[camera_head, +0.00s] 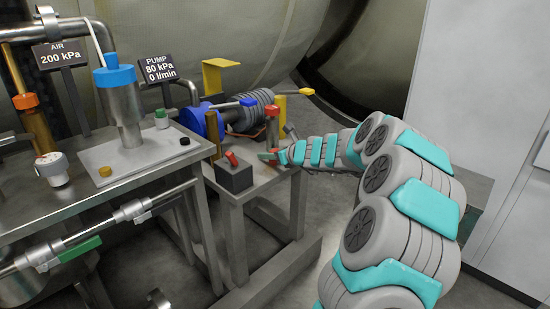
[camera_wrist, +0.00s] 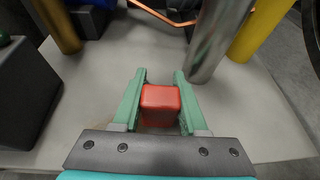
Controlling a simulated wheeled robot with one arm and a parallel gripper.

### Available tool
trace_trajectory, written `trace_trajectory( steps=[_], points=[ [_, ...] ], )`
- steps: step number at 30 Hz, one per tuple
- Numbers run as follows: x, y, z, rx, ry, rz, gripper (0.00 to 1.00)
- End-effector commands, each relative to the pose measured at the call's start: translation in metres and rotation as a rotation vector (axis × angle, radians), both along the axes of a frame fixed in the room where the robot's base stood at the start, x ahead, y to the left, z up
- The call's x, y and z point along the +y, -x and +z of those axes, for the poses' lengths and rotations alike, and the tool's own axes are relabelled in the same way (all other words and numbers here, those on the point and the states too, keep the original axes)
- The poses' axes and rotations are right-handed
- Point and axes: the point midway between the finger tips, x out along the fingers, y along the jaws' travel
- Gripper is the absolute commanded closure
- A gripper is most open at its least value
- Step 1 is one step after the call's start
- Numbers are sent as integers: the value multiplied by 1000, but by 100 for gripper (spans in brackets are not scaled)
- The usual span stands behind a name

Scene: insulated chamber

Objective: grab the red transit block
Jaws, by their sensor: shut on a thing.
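The red transit block (camera_wrist: 160,104) is a small red block with rounded edges. In the wrist view it sits between the two green fingers of my gripper (camera_wrist: 159,98), which is shut on it. Below it is the grey top of a small stand; I cannot tell whether the block touches it. In the head view my gripper (camera_head: 269,156) is low over the small stand (camera_head: 254,180), and the block is hard to make out there.
A silver post (camera_wrist: 212,45) stands close by the right finger, with a yellow post (camera_wrist: 258,30) beyond. A brass post (camera_wrist: 58,25) and a dark box (camera_wrist: 22,90) are to the left. In the head view, the box carries a red lever (camera_head: 231,158). A blue pump (camera_head: 205,118) stands behind.

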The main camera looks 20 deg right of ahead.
Motion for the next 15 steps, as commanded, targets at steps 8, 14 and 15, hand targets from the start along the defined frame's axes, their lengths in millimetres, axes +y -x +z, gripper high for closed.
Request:
trace_trajectory(
  steps=[8, 14, 15],
  points=[
    [0, 0, 0, 0, 0, 0, 100],
    [0, 0, 0, 0, 0, 0, 100],
    [0, 0, 0, 0, 0, 0, 100]
  ],
)
